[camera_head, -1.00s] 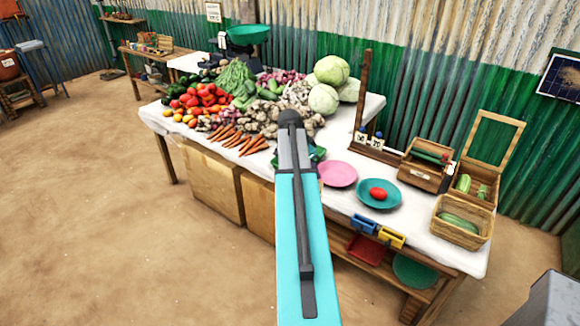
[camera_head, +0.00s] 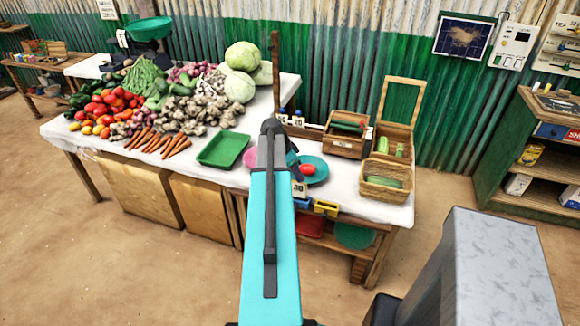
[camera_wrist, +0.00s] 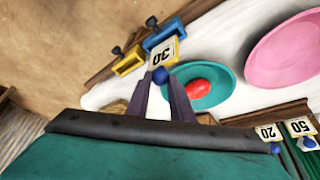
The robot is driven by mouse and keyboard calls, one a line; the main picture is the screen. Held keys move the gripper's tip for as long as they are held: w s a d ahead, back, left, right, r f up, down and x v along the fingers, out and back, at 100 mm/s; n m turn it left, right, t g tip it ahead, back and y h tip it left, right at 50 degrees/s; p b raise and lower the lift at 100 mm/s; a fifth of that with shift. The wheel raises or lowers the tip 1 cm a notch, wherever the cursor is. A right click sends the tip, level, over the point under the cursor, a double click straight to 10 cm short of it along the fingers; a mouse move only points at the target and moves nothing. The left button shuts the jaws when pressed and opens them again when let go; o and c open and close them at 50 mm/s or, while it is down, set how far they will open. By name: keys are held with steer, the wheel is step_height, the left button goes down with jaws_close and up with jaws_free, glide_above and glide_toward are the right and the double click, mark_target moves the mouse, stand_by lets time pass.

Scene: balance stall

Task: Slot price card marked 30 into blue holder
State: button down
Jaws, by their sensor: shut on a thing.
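My gripper (camera_wrist: 161,82) is shut on the price card marked 30 (camera_wrist: 163,52), by the blue knob at its base. The card also shows in the head view (camera_head: 299,189), just right of my arm; my arm hides the gripper there. The blue holder (camera_wrist: 166,32) is on the table's front edge, partly behind the card in the wrist view. It also shows below the card in the head view (camera_head: 302,203). I cannot tell whether card and holder touch. A yellow holder (camera_wrist: 129,64) sits beside the blue one (camera_head: 326,208).
A teal plate (camera_head: 318,163) with a tomato (camera_head: 308,169) and a pink plate (camera_wrist: 284,52) lie close by. Cards marked 20 (camera_wrist: 266,133) and 50 (camera_wrist: 300,126) stand on a wooden rack. Baskets (camera_head: 385,190) stand right; a green tray (camera_head: 222,149) lies left of my arm.

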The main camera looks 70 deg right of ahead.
steer(key=shift+f, duration=1.4)
steer(key=c, duration=0.9)
jaws_free()
steer(key=shift+r, duration=0.25)
steer(key=shift+r+p, duration=1.25)
steer(key=shift+r, duration=2.05)
steer(key=shift+a, duration=0.1)
